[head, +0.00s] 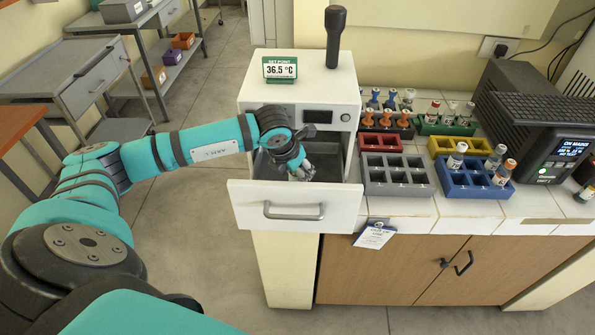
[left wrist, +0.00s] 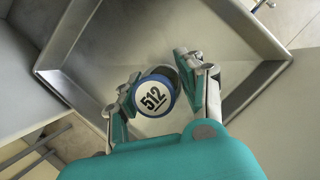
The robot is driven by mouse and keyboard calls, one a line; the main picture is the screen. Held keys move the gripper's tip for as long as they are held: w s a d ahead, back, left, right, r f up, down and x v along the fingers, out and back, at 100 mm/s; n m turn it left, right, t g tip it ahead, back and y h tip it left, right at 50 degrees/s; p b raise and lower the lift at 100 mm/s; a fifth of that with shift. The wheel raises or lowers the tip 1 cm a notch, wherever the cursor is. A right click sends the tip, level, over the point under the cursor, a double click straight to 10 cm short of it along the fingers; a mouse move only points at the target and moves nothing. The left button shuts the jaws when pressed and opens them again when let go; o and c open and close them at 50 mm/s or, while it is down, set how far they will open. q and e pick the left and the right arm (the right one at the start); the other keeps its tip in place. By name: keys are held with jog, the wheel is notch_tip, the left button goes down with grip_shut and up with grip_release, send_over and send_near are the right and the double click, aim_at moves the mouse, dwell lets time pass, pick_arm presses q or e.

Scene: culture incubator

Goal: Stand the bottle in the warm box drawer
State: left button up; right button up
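The warm box (head: 340,92) is a white cabinet on the counter with a "36.5 °C" sign on top. Its drawer (head: 290,203) is pulled out, and its grey metal interior shows in the left wrist view (left wrist: 105,50). My left gripper (head: 303,168) reaches into the drawer from above. Whether the bottle's base touches the drawer floor is hidden. My right gripper is out of view.
Right of the warm box are a grey rack (head: 395,190), a blue rack (head: 475,193) with several bottles, a yellow rack (head: 435,148), a red rack (head: 381,138) and a green rack (head: 430,128). A dark device (head: 535,120) stands far right. A black-handled tool (head: 334,35) stands atop the warm box.

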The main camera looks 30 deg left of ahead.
pick_arm(q)
jog(key=o, duration=0.4)
jog(key=shift+c, duration=0.2)
jog(key=shift+r, duration=0.25)
jog(key=shift+s+r, duration=0.1)
jog(key=shift+r, duration=0.2)
jog(key=b+v, duration=0.3)
jog(key=v, duration=0.8)
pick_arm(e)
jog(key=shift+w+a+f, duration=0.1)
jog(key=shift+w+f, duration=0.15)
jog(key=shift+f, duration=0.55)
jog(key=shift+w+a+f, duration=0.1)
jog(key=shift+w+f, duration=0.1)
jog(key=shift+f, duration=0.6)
